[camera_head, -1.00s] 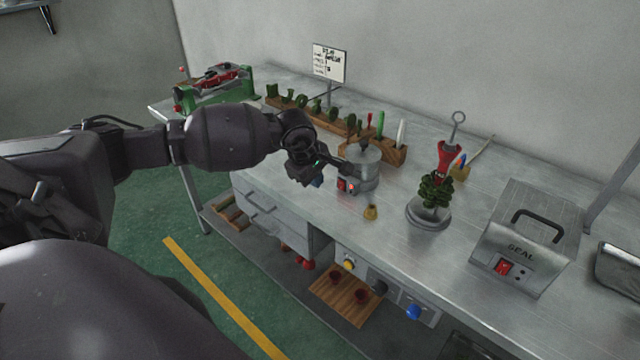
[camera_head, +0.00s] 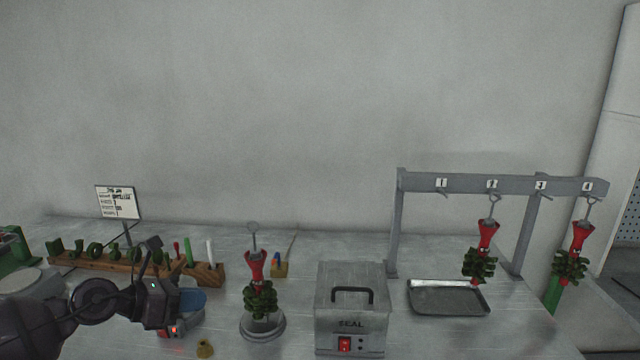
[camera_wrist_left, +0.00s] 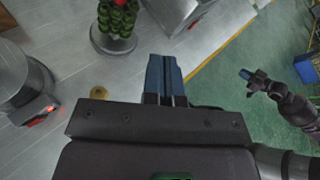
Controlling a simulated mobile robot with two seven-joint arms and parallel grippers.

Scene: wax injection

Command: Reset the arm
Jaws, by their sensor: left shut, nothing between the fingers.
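My left gripper (camera_head: 192,300) is at the lower left of the head view, above the bench and in front of the small heated pot with a lit red switch (camera_head: 178,328), partly hiding it. Its blue fingers (camera_wrist_left: 164,76) are shut and empty in the left wrist view, pointing over the bench's front edge. What looks like my right gripper (camera_wrist_left: 250,76) shows small at the right of the left wrist view, over the green floor; its jaw opening is too small to tell.
A wax tree with a red base (camera_head: 260,298) stands on a round stand. A SEAL box (camera_head: 350,300), grey tray (camera_head: 450,298) and numbered rack (camera_head: 398,220) with two hanging trees stand to the right. A wooden rack (camera_head: 90,262) and small brass cup (camera_head: 205,349) are near the gripper.

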